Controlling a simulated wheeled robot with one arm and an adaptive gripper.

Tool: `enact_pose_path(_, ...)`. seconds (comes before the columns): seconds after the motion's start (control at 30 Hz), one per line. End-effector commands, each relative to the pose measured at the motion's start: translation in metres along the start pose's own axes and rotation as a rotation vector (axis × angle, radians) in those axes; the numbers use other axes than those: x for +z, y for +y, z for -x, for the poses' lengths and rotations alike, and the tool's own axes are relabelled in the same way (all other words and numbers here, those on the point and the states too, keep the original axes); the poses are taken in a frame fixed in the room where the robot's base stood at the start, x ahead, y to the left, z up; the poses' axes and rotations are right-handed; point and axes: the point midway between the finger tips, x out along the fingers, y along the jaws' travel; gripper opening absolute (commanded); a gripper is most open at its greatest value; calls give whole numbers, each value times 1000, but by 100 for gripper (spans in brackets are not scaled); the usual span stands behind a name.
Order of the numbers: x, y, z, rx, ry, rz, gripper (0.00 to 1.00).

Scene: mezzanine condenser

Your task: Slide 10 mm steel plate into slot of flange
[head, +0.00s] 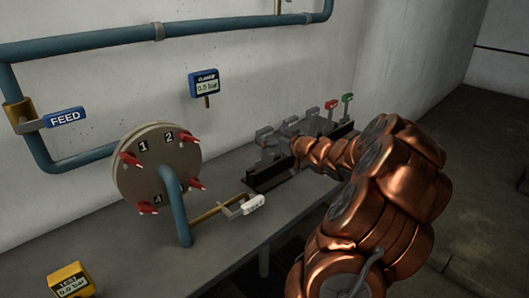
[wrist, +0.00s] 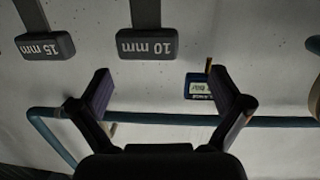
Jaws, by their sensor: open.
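The 10 mm steel plate shows in the wrist view as a dark grey handle labelled 10 mm (wrist: 148,44) with a grey strip behind it. My gripper (wrist: 160,73) is open and empty, its two fingers apart on either side just below that handle in the picture; they do not hold it. In the head view my gripper (head: 291,145) is at the rack of grey plates, partly hidden by my copper arm. The round flange (head: 150,185) stands at left with red clamps and the numbers 1, 2 and 4 visible. Its slot cannot be made out.
A 15 mm plate handle (wrist: 45,46) is beside the 10 mm one. Red (head: 331,104) and green (head: 348,98) handles stand at the rack's far end. A white-tagged lever (head: 252,205) juts out beside the flange. A blue gauge (head: 204,83) is on the wall.

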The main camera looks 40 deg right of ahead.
Motion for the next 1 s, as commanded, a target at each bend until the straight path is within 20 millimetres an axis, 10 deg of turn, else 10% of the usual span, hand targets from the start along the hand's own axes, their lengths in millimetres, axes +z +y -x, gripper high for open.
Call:
enact_pose_path(0.3, 12, 18, 24, -64, 101, -24, 100)
enact_pose_path(1.0, 5, 15, -22, -66, 103, -25, 100)
